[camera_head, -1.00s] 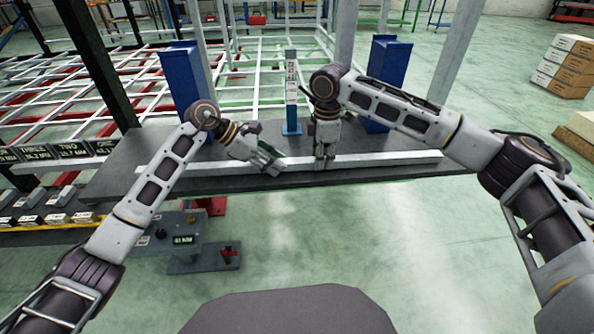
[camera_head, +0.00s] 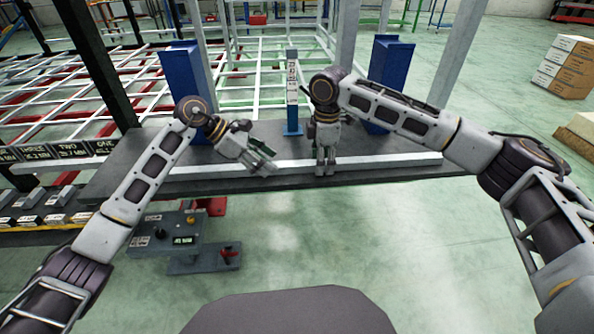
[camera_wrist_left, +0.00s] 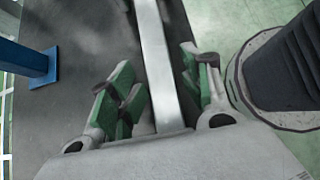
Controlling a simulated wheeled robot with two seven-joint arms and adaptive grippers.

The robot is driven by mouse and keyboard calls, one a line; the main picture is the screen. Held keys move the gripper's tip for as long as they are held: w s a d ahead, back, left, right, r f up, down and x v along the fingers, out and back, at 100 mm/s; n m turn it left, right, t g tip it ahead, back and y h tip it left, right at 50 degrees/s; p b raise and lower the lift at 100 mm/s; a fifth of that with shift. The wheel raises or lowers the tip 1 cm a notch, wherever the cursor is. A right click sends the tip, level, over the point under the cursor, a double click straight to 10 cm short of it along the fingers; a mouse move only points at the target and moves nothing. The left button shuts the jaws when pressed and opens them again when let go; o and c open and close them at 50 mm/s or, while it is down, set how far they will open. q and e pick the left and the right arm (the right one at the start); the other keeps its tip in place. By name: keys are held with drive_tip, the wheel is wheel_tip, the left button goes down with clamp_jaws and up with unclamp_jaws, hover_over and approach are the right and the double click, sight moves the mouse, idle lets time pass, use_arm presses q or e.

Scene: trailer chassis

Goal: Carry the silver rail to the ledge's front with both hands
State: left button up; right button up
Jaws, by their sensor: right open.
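The silver rail (camera_head: 390,160) is a long, straight bar lying lengthwise along the front part of the dark grey ledge (camera_head: 125,172). In the left wrist view, the rail (camera_wrist_left: 156,55) runs between the parted green-padded fingers of my left gripper (camera_wrist_left: 162,85), with gaps on both sides. My right gripper (camera_head: 325,172) points straight down at the rail, right of my left gripper. It is open; its fingertips look close together from here, and whether they straddle the rail is hard to tell.
Blue posts stand on the ledge at left (camera_head: 187,85) and right (camera_head: 388,80), with a thin labelled blue post (camera_head: 292,95) between them. A control box (camera_head: 170,232) with a small display sits below the ledge's front left. Open green floor lies in front.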

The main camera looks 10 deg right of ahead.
use_arm(q)
drive_tip(key=shift+d+r+v, duration=0.15)
drive_tip(key=shift+v, duration=0.65)
drive_tip(key=shift+d+r+v, duration=0.15)
drive_tip(key=shift+v, duration=0.7)
drive_tip(key=shift+d+r+v, duration=0.1)
drive_tip(key=shift+d+v, duration=0.05)
drive_tip(key=shift+v, duration=0.65)
use_arm(e)
drive_tip(key=shift+d, duration=0.15)
use_arm(q)
drive_tip(key=shift+s, duration=0.1)
use_arm(e)
drive_tip(key=shift+r, duration=0.15)
wheel_tip(320, 180, up, 12)
use_arm(q)
drive_tip(key=shift+s+f, duration=0.1)
drive_tip(key=shift+s, duration=0.05)
use_arm(e)
drive_tip(key=shift+s, duration=0.15)
